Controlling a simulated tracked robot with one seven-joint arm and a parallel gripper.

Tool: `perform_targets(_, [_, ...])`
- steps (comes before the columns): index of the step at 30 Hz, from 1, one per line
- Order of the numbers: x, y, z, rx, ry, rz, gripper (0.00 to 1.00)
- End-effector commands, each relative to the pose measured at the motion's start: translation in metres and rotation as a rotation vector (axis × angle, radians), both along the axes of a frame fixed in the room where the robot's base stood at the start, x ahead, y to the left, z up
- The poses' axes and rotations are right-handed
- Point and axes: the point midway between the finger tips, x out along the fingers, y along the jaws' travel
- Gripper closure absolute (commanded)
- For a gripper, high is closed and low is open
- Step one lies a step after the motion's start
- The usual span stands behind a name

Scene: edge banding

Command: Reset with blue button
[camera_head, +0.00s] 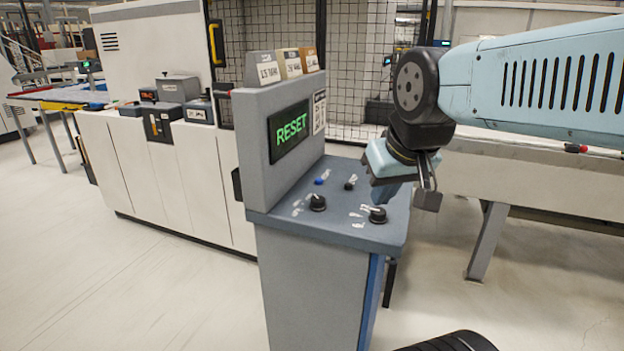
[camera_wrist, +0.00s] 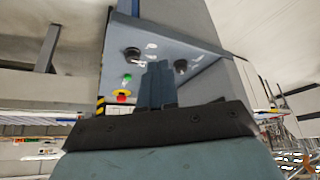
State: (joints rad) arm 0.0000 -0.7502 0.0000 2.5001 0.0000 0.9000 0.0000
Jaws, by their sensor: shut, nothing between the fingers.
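The blue button (camera_head: 319,181) is a small round cap on the sloped top of a grey control console (camera_head: 310,290), close below its upright screen panel. The screen (camera_head: 290,128) reads RESET in green letters. My gripper (camera_head: 396,196) is over the right part of the console top, right of the blue button and apart from it. Its fingers are together and empty, and they also show in the wrist view (camera_wrist: 157,82) against the panel. I cannot make out the blue button in the wrist view. My gripper hides the console top's right part in the head view.
A black button (camera_head: 350,185) and two black knobs (camera_head: 317,202) (camera_head: 377,214) share the console top. The wrist view also shows a green button (camera_wrist: 127,77) and a red button on yellow (camera_wrist: 122,96). A white machine (camera_head: 170,170) stands behind left. The floor at left is clear.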

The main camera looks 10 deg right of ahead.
Motion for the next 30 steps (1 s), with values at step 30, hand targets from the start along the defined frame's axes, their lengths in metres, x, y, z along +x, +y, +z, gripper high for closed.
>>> perform_targets(30, [0.301, -0.002, -0.009, 0.383, -0.237, -0.534, 1.0])
